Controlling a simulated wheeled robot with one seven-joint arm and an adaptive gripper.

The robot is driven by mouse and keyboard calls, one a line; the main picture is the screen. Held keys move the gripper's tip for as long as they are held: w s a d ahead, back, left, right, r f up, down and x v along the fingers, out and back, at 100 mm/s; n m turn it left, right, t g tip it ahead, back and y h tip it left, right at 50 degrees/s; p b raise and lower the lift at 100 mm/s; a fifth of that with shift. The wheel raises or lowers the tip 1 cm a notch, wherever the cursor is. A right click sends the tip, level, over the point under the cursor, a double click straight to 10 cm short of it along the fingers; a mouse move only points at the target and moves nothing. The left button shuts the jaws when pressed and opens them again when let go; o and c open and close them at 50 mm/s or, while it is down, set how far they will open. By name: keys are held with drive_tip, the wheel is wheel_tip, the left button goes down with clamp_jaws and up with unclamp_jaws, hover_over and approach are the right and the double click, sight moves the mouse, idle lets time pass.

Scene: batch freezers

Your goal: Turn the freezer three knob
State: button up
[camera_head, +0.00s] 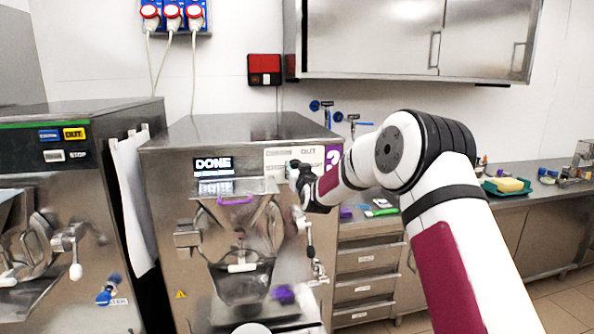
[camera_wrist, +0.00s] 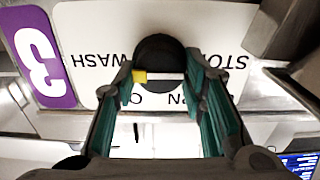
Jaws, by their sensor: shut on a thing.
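The freezer three knob (camera_wrist: 158,60) is a round black knob on a white label plate, with a light bar and a yellow mark on its front edge. In the wrist view my gripper (camera_wrist: 160,82) has its two green-padded fingers on either side of the knob, shut on it. The label plate (camera_wrist: 220,30) shows upside-down words such as "WASH", beside a purple "3" sign (camera_wrist: 42,52). In the head view my gripper (camera_head: 299,176) is at the upper right of the freezer front (camera_head: 165,220), and it hides the knob. The freezer display (camera_head: 213,166) reads "DONE".
Another freezer (camera_head: 60,200) stands to the left, with white cloth or paper hanging between the two. A counter (camera_head: 520,180) with a green tray (camera_head: 507,186) runs along the right. A steel cabinet (camera_head: 380,40) hangs above. Levers and a spout protrude from the freezer front below my gripper.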

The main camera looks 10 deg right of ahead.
drive_tip(key=shift+n, duration=0.3)
drive_tip(key=n+b, duration=0.1)
drive_tip(key=n, duration=0.2)
drive_tip(key=shift+w+a+n+b, duration=0.1)
drive_tip(key=shift+a+n+b, duration=0.1)
drive_tip(key=shift+n+b, duration=0.15)
drive_tip(key=shift+d+f+n, duration=0.1)
drive_tip(key=shift+f+n, duration=0.05)
drive_tip(key=shift+n, duration=5.15)
drive_tip(key=shift+a+f+n, duration=0.1)
drive_tip(key=shift+f+n, duration=0.1)
drive_tip(key=shift+n, duration=5.05)
drive_tip(key=shift+d+f+n, duration=0.1)
drive_tip(key=shift+f+n, duration=0.05)
drive_tip(key=shift+n, duration=5.15)
drive_tip(key=o, duration=1.1)
